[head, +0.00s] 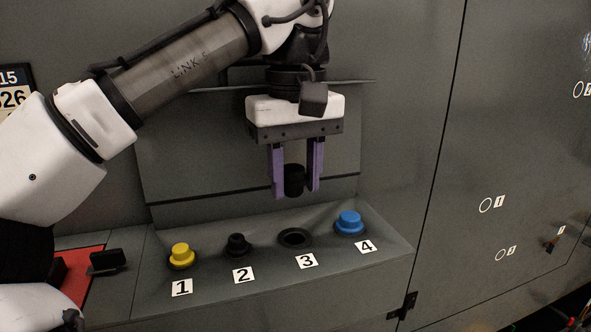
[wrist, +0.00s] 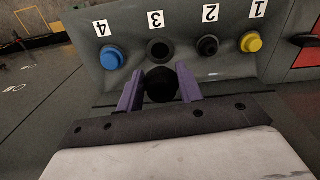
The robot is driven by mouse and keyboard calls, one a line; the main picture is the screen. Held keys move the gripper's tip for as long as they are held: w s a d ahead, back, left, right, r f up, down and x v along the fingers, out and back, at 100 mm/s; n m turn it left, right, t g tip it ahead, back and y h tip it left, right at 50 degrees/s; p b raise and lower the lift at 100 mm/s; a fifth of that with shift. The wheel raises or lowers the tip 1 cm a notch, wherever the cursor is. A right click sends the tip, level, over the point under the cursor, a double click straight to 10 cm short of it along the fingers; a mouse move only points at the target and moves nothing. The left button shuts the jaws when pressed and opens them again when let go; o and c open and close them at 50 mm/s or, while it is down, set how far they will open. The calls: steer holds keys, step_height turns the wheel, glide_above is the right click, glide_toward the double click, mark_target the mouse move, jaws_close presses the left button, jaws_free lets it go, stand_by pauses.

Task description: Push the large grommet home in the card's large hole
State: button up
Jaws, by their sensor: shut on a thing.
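My gripper (head: 295,191) is shut on a black round piece (head: 294,177), which looks like the large grommet. It hangs between the two purple fingers above the ledge, clear of it, behind and above the seat marked 3. In the wrist view the held piece (wrist: 161,86) shows as a dark disc between the fingers. The seat marked 3 (head: 295,237) is a black ring with an empty dark middle. On the large panel at right, a white-outlined ring marked 1 (head: 485,205) and a smaller one (head: 500,255) show. I cannot tell which surface is the card.
On the ledge (head: 330,262) stand a yellow piece at 1 (head: 180,255), a black piece at 2 (head: 237,245) and a blue piece at 4 (head: 349,222). A red area (head: 85,282) lies at left. A black latch (head: 403,305) sits at the panel's lower edge.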

mark_target(298, 196)
steer(key=shift+s+d, duration=0.1)
steer(key=shift+s+f, duration=0.1)
steer(key=shift+f, duration=0.1)
steer(key=shift+f+b, duration=1.8)
steer(key=shift+f, duration=0.9)
steer(key=shift+p, duration=1)
steer(key=shift+f+b, duration=0.5)
steer(key=shift+f, duration=0.55)
steer(key=o, duration=1)
